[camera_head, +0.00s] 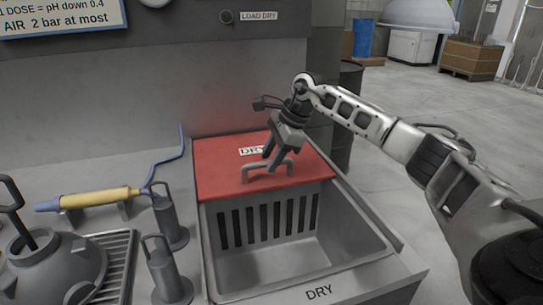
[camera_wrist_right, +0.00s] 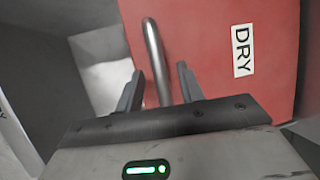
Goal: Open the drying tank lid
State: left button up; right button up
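The red drying tank lid (camera_head: 220,170), labelled DRY, lies flat over the back part of the tank (camera_head: 370,262). The tank's front part is uncovered, showing a slotted inner wall. The lid's grey bar handle (camera_head: 250,170) is near its front edge. My right gripper (camera_head: 271,160) is at the handle, pointing down. In the right wrist view the lid (camera_wrist_right: 205,40) fills much of the picture, and the handle (camera_wrist_right: 154,55) runs between the two fingers (camera_wrist_right: 160,88). The fingers are apart, with gaps beside the bar. My left gripper is not in view.
A yellow tool (camera_head: 100,198) with a blue hose lies left of the tank. Grey handled cylinders (camera_head: 168,280) and a round lidded vessel (camera_head: 55,268) stand at front left. A LOAD DRY button (camera_head: 226,17) is on the back panel. Open floor lies to the right.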

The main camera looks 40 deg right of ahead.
jog(key=v, duration=1.6)
jog(key=shift+p, duration=0.3)
jog(key=shift+r, duration=0.15)
